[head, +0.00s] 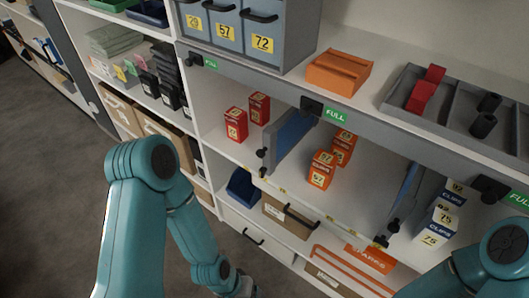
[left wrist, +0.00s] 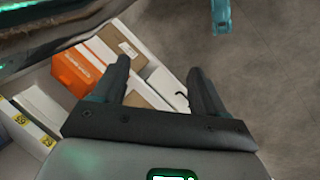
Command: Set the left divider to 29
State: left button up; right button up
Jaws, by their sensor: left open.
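The left divider (head: 291,138) is an upright blue panel on the middle shelf, with a dark knob (head: 262,154) at its front edge. It stands between red boxes (head: 237,123) on its left and orange boxes (head: 322,170) marked 57 on its right. Small yellow marks (head: 283,190) run along the shelf's front edge, too small to read. My left gripper (left wrist: 160,78) is open and empty in the left wrist view, apart from the divider. In the head view, my left arm reaches down below the shelf at lower left. Of my right arm, only a part shows at lower right.
A second blue divider (head: 404,192) stands further right, beside white-and-blue boxes (head: 440,222). Grey bins (head: 225,32) marked 29, 57 and 72 stand above. Below are a blue bin (head: 242,187) and a carton (head: 287,217). Floor (head: 45,150) at left is clear.

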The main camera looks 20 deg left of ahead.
pick_arm(q)
jog(key=shift+w, duration=0.2)
jog(key=c, duration=0.3)
jog(key=m+t+h+b, duration=0.2)
jog(key=m+t+b, duration=0.4)
jog(key=t+b, duration=1.4)
send_near(259, 154)
jog(key=w+d+r+g+b, duration=0.1)
jog(key=w, duration=0.2)
jog(key=w+d+g+b, duration=0.1)
jog(key=w, duration=0.2)
jog(key=w+d+r+g+b, duration=0.1)
jog(key=w, duration=0.3)
jog(key=shift+w+r+b, duration=0.1)
jog(key=shift+r+b, duration=0.2)
jog(key=shift+b, duration=0.1)
jog(key=shift+c, duration=0.2)
